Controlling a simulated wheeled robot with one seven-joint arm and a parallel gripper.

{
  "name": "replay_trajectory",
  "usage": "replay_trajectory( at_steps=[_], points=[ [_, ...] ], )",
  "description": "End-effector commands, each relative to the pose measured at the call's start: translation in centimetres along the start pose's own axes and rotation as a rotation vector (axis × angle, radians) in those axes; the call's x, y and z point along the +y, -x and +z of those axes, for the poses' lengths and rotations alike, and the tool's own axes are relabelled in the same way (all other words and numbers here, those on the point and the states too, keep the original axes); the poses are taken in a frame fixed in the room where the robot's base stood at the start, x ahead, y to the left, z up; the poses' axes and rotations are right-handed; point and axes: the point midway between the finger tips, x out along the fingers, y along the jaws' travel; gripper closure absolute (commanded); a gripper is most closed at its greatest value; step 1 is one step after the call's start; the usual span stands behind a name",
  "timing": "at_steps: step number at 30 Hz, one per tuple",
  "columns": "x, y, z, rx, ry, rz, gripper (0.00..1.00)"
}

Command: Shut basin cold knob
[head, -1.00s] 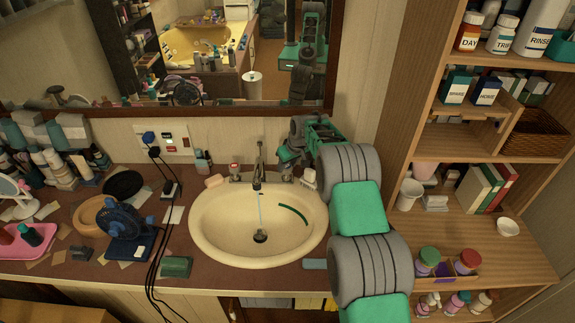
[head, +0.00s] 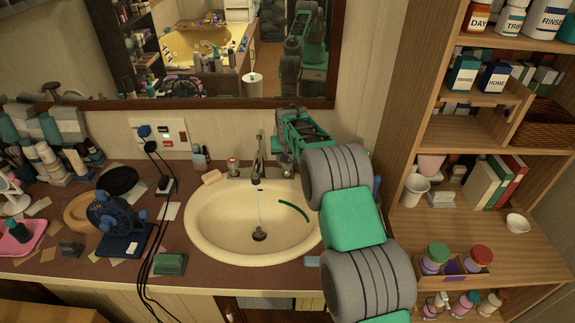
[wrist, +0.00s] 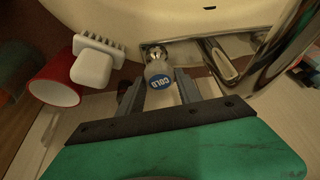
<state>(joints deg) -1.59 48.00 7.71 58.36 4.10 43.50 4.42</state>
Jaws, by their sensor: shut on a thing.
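The cream basin (head: 205,232) is set in the brown counter, with a chrome faucet (head: 259,155) at its back. A thin stream of water (head: 260,208) runs from the spout. In the head view my gripper (head: 287,163) is right of the faucet and mostly hides the cold knob. The red-marked knob (head: 233,165) is left of the faucet.
In the wrist view a white brush (wrist: 92,66) and a red cup (wrist: 52,82) stand left of the knob. A mirror (head: 215,95) is behind the basin, and a wooden shelf (head: 415,125) is on the right. A blue fan (head: 112,215) and cables are on the left.

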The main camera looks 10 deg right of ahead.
Motion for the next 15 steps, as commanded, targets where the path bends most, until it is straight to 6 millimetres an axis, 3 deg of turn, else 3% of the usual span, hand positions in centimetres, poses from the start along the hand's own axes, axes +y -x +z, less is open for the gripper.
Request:
replay_trajectory(
  at_steps=[15],
  points=[
    [-0.19, 0.00, -0.05, 0.000, -0.254, 0.105, 0.99]
  ],
)
